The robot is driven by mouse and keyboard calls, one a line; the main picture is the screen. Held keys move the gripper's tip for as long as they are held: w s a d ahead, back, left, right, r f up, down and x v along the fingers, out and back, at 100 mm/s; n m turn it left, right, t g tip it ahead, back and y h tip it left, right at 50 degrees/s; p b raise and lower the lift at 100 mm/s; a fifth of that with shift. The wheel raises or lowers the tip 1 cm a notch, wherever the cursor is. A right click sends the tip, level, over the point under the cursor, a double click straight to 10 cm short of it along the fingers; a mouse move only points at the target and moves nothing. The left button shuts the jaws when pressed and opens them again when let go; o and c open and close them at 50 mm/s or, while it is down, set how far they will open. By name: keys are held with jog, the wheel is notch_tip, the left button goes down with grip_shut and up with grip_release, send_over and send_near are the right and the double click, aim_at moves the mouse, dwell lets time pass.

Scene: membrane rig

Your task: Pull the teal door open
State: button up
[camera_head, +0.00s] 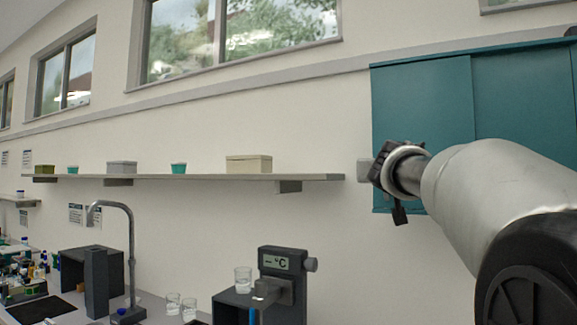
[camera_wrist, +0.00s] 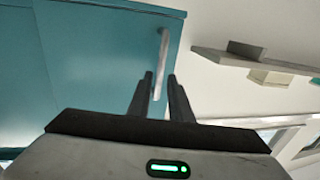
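The teal door (camera_wrist: 105,65) fills the left of the wrist view, with a slim pale metal handle (camera_wrist: 163,45) near its edge. My gripper (camera_wrist: 160,76) is open, its two dark fingers apart, and the lower part of the handle shows between them. A gap shows between the handle and the right finger; whether the left finger touches it I cannot tell. In the head view the teal cabinet (camera_head: 421,100) hangs on the wall at the upper right and looks closed. My arm covers its lower part there, and the handle and fingertips cannot be made out.
A wall shelf (camera_head: 225,178) with small boxes runs left of the cabinet. Below it are a counter with a tap (camera_head: 130,240), a dark device with a °C display (camera_head: 283,263) and glass beakers (camera_head: 243,279). The wall between shelf and windows is clear.

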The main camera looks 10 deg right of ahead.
aim_at(386, 193)
jog(key=p+x, duration=0.2)
jog(key=x, duration=0.4)
jog(key=shift+w+d, duration=0.1)
jog(key=shift+w, duration=0.1)
jog(key=shift+c, duration=0.2)
grip_shut()
